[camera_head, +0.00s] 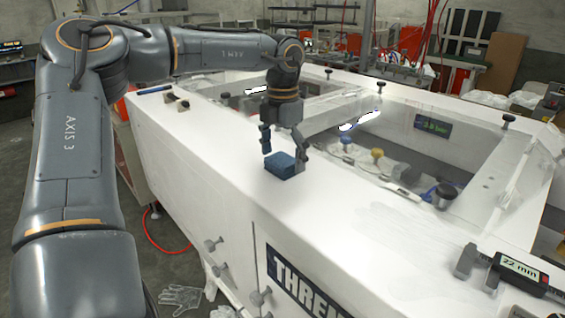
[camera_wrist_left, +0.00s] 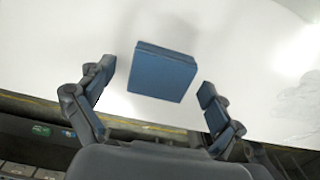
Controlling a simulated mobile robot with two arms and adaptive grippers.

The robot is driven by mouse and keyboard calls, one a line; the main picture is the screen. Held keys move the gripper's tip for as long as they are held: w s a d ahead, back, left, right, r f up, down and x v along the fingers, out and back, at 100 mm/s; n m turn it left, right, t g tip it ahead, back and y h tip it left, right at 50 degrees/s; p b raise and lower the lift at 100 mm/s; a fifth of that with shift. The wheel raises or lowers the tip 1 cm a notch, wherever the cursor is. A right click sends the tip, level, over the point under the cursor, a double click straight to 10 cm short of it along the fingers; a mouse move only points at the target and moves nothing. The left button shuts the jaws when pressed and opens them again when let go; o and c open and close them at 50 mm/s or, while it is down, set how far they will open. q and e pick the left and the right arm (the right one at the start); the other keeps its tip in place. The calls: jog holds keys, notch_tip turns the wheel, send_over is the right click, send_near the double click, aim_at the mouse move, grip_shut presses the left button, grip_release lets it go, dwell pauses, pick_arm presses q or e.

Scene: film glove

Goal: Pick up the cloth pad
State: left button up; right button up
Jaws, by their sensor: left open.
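The cloth pad (camera_head: 281,166) is a small dark blue block on the white top of the machine, near its front edge. In the left wrist view the pad (camera_wrist_left: 162,72) lies just beyond and between the fingertips, slightly turned. My left gripper (camera_head: 284,148) points down over the pad in the head view, with a finger on either side. In the left wrist view its fingers (camera_wrist_left: 157,77) are spread apart, with gaps to the pad on both sides. Nothing is held. My right gripper is not in view.
A digital caliper (camera_head: 518,270) lies at the right. A clear glove (camera_head: 180,298) lies on the floor.

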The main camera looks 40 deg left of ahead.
pick_arm(q)
jog(key=shift+r, duration=0.1)
jog(key=shift+c, duration=0.3)
jog(key=c, duration=1.1)
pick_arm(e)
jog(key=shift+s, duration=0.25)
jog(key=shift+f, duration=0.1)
